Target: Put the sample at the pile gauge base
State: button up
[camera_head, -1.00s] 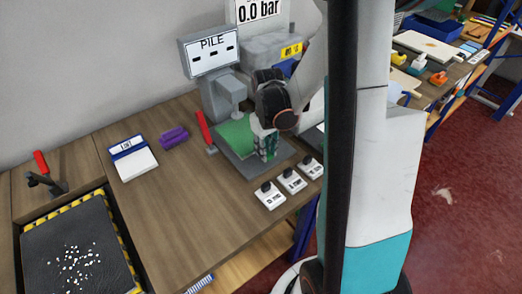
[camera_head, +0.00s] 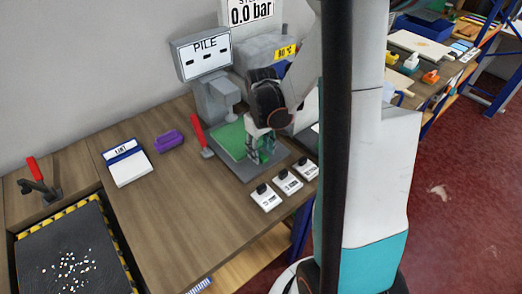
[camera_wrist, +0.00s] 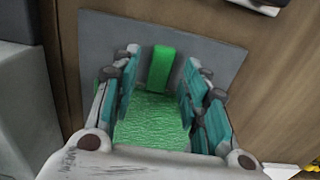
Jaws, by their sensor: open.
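The green sample (camera_head: 231,141) lies flat on the grey plate of the pile gauge base (camera_head: 235,172), below the grey gauge with the PILE display (camera_head: 205,52). In the wrist view the textured green sample (camera_wrist: 152,122) lies between and below my fingers, on the grey plate (camera_wrist: 205,52). A smooth green block (camera_wrist: 160,68) shows at its far end; I cannot tell if it is part of the sample. My gripper (camera_head: 262,150) is open, low over the plate's right part. Its teal finger pads stand apart in the wrist view (camera_wrist: 155,95). My gripper hides part of the sample.
A red-handled tool (camera_head: 199,134) stands left of the plate. Small switch boxes (camera_head: 265,198) line the table's front edge. A purple object (camera_head: 168,141) and a white device (camera_head: 127,165) lie left, with clear wood between. A black tray (camera_head: 70,255) is at lower left.

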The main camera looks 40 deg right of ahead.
notch_tip(320, 180, up, 11)
jog(key=p, duration=0.3)
dwell(1.2)
